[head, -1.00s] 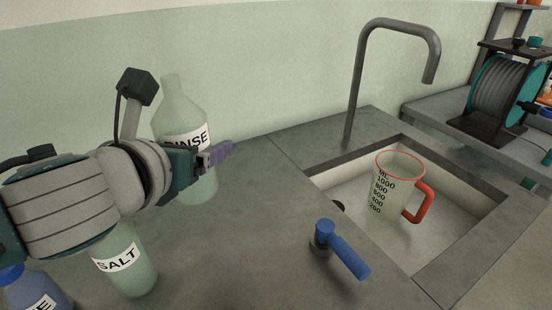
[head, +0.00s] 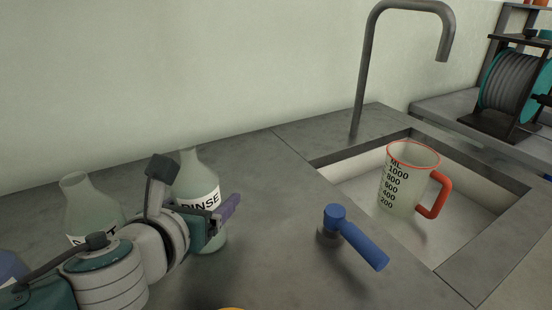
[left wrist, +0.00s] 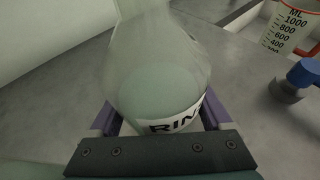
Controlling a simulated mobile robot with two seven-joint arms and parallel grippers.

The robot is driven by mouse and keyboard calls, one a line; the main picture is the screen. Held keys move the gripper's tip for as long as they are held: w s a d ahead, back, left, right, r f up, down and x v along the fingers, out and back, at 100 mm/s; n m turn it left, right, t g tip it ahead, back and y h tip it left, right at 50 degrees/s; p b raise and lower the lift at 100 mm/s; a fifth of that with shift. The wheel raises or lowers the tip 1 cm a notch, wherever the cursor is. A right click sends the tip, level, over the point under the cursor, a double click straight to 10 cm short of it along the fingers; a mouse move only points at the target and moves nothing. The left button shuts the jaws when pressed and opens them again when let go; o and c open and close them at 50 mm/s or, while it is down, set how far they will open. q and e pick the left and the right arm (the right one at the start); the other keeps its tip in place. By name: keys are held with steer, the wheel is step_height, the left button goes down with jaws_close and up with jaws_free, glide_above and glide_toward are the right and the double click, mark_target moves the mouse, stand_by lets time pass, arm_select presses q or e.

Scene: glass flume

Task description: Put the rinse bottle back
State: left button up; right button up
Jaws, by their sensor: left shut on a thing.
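The rinse bottle (head: 197,180) is pale green and translucent, with a white RINSE label, and looks upright. My left gripper (head: 222,210) is shut on it around the label, with a purple finger showing on the right side. In the left wrist view the bottle (left wrist: 160,85) fills the space between the two purple fingers. Its lower part is partly hidden by the gripper. The bottle's base is close to the grey counter (head: 275,175); I cannot tell whether it touches. My right gripper is not in view.
The salt bottle (head: 88,205) stands left of the rinse bottle, partly behind my arm. A blue bottle (head: 8,266) shows at the left edge. A blue-handled tap (head: 355,240), sink (head: 350,192), faucet (head: 363,80) and red-handled measuring jug (head: 405,185) are to the right.

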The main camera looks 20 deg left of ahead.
mark_target(198, 199)
arm_select(q)
steer(key=shift+f, duration=0.15)
steer(key=o, duration=1.2)
steer(key=shift+r, duration=0.35)
steer(key=p+v, duration=0.2)
steer(key=v, duration=1)
steer(key=shift+f+p, duration=0.1)
steer(key=shift+p, duration=0.25)
